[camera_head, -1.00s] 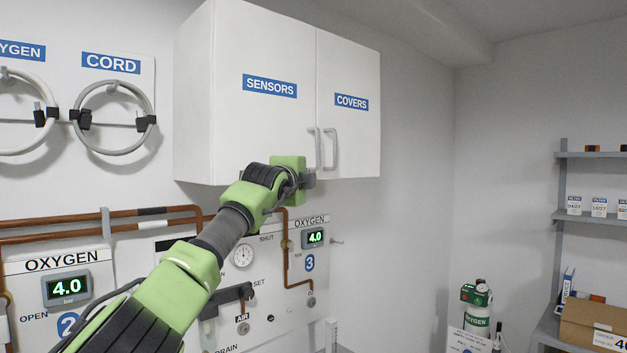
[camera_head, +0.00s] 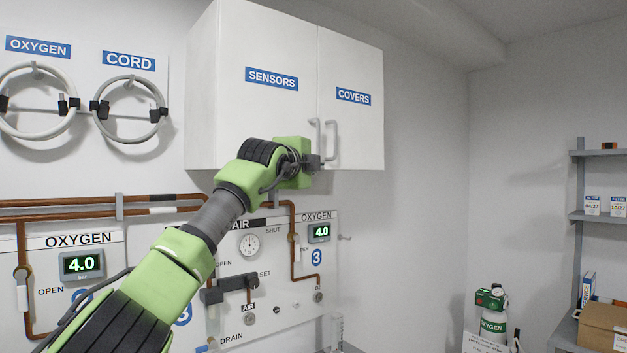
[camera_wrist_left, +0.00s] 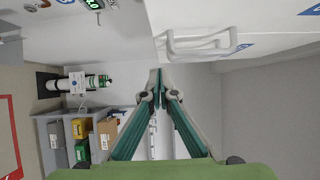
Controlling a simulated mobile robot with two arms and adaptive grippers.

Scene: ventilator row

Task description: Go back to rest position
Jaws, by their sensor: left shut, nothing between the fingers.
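My left arm reaches up from the lower left in the head view, with its green wrist in front of the lower edge of the white cabinet (camera_head: 262,120). My left gripper (camera_head: 315,162) is at the cabinet's lower part near the door handles (camera_head: 331,140); its fingertips are hard to make out there. In the left wrist view the two fingers of the gripper (camera_wrist_left: 158,84) meet at the tips with nothing between them. The handles (camera_wrist_left: 205,42) are apart from the fingers in that view. Both cabinet doors, marked SENSORS and COVERS, are closed. My right gripper is not seen.
Below the cabinet is a wall panel with copper pipes (camera_head: 60,205), gauges and an oxygen display (camera_head: 82,264). Coiled hoses (camera_head: 130,110) hang at left. An oxygen cylinder (camera_head: 493,325) and shelves (camera_head: 597,217) stand at right. Bare wall lies between.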

